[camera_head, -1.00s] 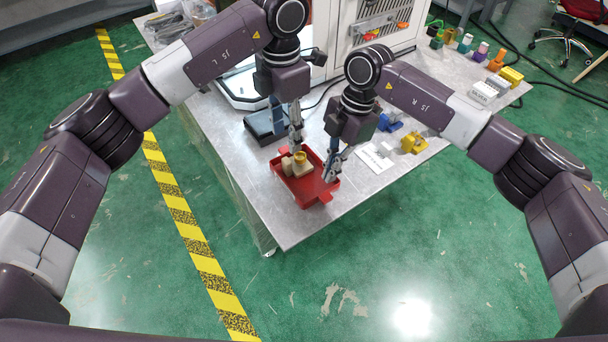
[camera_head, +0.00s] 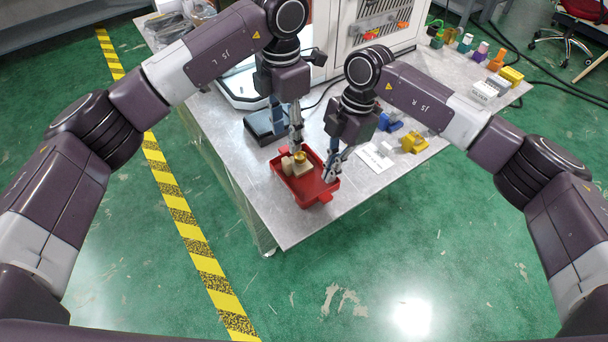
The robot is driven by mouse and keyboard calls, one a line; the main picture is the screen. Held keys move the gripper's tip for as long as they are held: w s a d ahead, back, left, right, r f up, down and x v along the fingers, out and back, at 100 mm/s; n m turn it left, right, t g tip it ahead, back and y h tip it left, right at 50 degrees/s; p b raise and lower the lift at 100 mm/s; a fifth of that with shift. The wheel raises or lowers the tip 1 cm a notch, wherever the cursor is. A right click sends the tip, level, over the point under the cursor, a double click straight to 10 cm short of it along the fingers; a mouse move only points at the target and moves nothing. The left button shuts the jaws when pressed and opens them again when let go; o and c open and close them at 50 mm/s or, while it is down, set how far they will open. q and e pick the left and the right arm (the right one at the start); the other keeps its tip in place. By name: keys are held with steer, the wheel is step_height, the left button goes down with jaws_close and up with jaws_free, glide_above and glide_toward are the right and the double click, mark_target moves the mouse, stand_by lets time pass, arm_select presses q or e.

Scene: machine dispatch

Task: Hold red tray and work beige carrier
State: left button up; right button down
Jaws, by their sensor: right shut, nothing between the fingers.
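The red tray (camera_head: 305,199) lies on the metal table near its front corner. The beige carrier (camera_head: 288,167) sits inside the tray toward its far left, with a small yellow ring-like piece (camera_head: 300,157) on it. My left gripper (camera_head: 297,147) points down at the tray's far edge, just behind the carrier; its fingertips are small, and I cannot tell whether they grip the rim. My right gripper (camera_head: 329,178) is shut and empty, its tips at the tray's right side, low over the inside or rim.
A white card (camera_head: 375,158), blue (camera_head: 389,122) and yellow (camera_head: 413,143) parts lie to the right. A white machine (camera_head: 372,30) stands behind. Table is bare in front of the tray.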

arm_select(q)
steer(key=shift+f+b, duration=0.45)
arm_select(e)
steer(key=shift+x, duration=0.85)
arm_select(q)
steer(key=shift+s, duration=0.15)
arm_select(e)
steer(key=shift+s+d+f, duration=0.15)
steer(key=shift+d+f, duration=0.1)
steer(key=shift+f, duration=0.1)
stand_by(0.4)
steer(key=shift+r, duration=0.1)
arm_select(q)
steer(key=shift+w+r+p, duration=0.2)
steer(key=shift+r+p, duration=0.5)
steer(key=shift+p, duration=0.05)
arm_select(e)
steer(key=shift+v, duration=0.9)
steer(key=shift+a+r+p, duration=0.2)
steer(key=shift+r+p, duration=1.7)
steer(key=shift+r, duration=0.85)
arm_select(q)
step_height(320, 180, up, 4)
steer(key=shift+s+f, duration=0.1)
